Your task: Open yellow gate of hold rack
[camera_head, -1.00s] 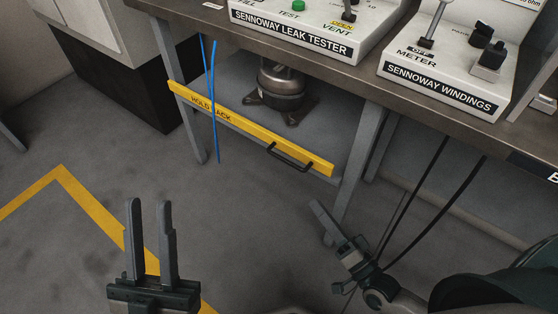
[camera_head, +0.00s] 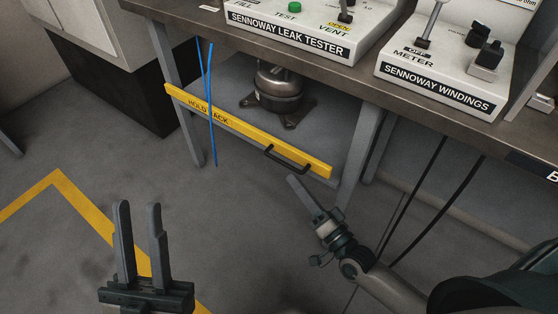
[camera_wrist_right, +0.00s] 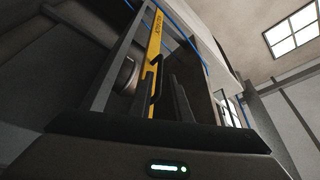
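The yellow gate (camera_head: 235,127), marked as the hold rack, is a bar across the rack's front below the bench. It looks closed, and its black handle (camera_head: 288,160) sits near the right end. The gate (camera_wrist_right: 154,45) and handle (camera_wrist_right: 156,78) also show in the right wrist view. My right gripper (camera_head: 294,181) is just below and in front of the handle, apparently apart from it. Its dark fingers (camera_wrist_right: 178,98) lie close together in the wrist view, and their gap is unclear. My left gripper (camera_head: 138,204) is open and empty over the floor at lower left.
A dark compressor (camera_head: 280,88) stands on the shelf behind the gate. Blue straps (camera_head: 211,105) hang in front of its left part. A rack leg (camera_head: 357,165) stands right of the handle, and black cables (camera_head: 425,200) hang further right. Floor in front is clear.

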